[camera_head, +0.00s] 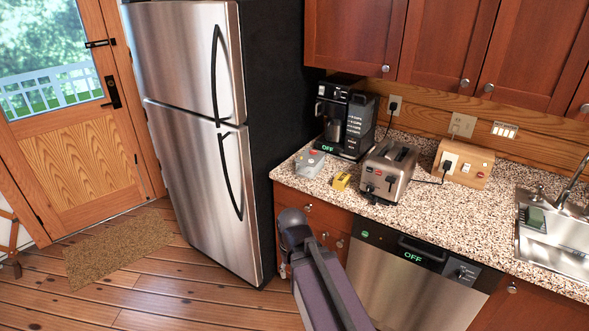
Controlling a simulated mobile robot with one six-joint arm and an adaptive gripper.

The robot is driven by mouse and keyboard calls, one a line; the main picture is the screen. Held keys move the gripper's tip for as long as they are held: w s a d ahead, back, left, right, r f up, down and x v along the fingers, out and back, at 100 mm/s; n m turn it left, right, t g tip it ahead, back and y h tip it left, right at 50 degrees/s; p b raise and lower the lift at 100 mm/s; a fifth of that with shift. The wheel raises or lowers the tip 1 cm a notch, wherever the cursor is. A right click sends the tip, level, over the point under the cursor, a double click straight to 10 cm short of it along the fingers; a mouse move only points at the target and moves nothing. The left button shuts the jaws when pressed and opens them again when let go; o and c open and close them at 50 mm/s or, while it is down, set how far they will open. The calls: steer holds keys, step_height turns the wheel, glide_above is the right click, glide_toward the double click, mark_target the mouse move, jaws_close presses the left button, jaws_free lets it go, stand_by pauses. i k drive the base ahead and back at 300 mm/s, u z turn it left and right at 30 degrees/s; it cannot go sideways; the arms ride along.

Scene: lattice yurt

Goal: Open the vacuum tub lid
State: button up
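A small grey tub (310,163) with a red spot on top sits near the left end of the granite counter. It looks like the vacuum tub, and its lid appears shut, though it is small in the picture. My arm (325,285) rises from the bottom edge and bends in front of the drawers, below and in front of the tub. My gripper cannot be made out in this view; nothing of mine touches the tub.
A small yellow object (341,181) and a toaster (388,172) stand right of the tub. A coffee maker (352,120) stands behind it. The fridge (190,130) is left. Below are drawers and a dishwasher (405,290). The counter (440,225) is clear toward the sink (560,245).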

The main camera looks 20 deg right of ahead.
mark_target(303, 160)
steer(key=i, duration=1)
steer(key=u, duration=0.05)
